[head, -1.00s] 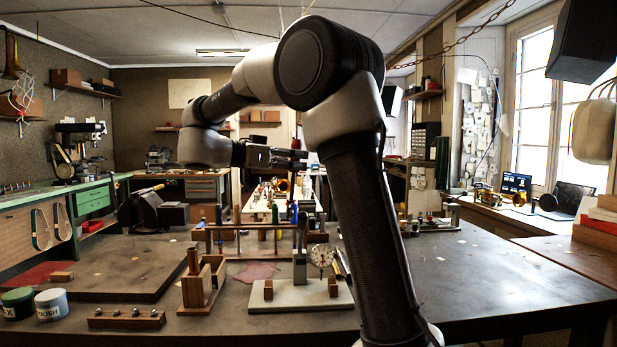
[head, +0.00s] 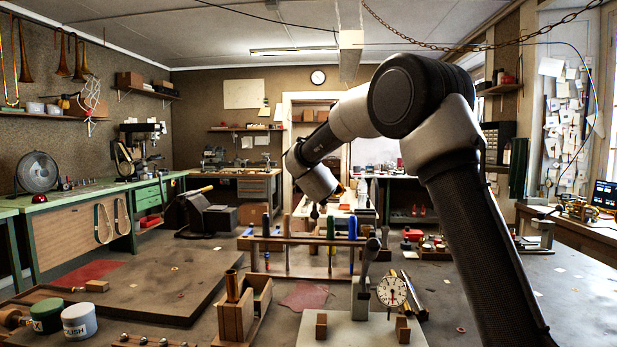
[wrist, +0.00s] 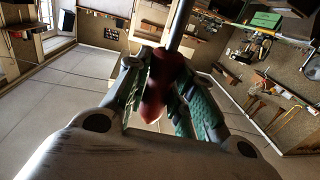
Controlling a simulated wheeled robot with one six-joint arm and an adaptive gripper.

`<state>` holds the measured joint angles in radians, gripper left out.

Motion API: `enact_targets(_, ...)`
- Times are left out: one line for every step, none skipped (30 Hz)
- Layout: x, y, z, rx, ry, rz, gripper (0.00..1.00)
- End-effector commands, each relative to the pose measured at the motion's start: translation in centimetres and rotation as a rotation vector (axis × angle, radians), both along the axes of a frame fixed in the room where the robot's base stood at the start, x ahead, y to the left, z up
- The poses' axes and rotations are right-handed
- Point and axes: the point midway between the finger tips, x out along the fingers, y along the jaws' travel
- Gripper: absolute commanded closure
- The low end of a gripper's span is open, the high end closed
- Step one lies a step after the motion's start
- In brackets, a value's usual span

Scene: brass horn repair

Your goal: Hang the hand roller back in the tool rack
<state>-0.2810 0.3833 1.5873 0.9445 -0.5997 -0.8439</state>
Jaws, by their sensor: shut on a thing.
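The hand roller shows in the wrist view as a dark red handle (wrist: 154,88) with a steel shaft running to the top edge; its far end is out of frame. My gripper (wrist: 152,78), with green-padded fingers, is shut around the handle. In the head view my gripper is small and dark, mostly hidden at the end of my arm, and the roller cannot be made out there. The wooden tool rack (head: 300,241) stands on the bench below and in front of the arm's end. Several tools with blue, green and brown handles hang upright in it.
In front of the rack are a wooden block stand (head: 238,318) and a dial gauge (head: 391,291) on a pale base. A black vise-like tool (head: 208,217) stands behind left. Tubs (head: 78,321) sit front left. The dark board (head: 150,285) at left has free room.

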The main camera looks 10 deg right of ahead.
Motion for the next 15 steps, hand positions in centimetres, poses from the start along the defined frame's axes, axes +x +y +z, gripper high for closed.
enact_targets(0.22,0.73,-0.49,-0.003,-0.001,0.028,1.0)
enact_targets(0.31,1.03,-0.67,-0.003,-0.004,0.04,1.0)
enact_targets(0.42,1.34,-0.86,-0.003,-0.006,0.052,1.0)
enact_targets(0.47,1.51,-0.97,-0.002,-0.008,0.059,1.0)
enact_targets(0.51,1.61,-1.05,-0.002,-0.008,0.064,1.0)
enact_targets(0.54,1.7,-1.09,-0.003,-0.009,0.067,1.0)
enact_targets(0.55,1.71,-1.1,-0.002,-0.009,0.068,1.0)
enact_targets(0.55,1.71,-1.1,-0.002,-0.01,0.069,1.0)
enact_targets(0.55,1.69,-1.08,-0.002,-0.01,0.068,1.0)
enact_targets(0.55,1.68,-1.07,-0.002,-0.01,0.068,1.0)
enact_targets(0.54,1.67,-1.07,-0.002,-0.01,0.067,1.0)
enact_targets(0.54,1.67,-1.06,-0.002,-0.01,0.067,1.0)
enact_targets(0.54,1.66,-1.06,-0.002,-0.01,0.067,1.0)
enact_targets(0.53,1.65,-1.05,-0.001,-0.01,0.066,1.0)
enact_targets(0.48,1.65,-1.03,0.001,-0.01,0.064,1.0)
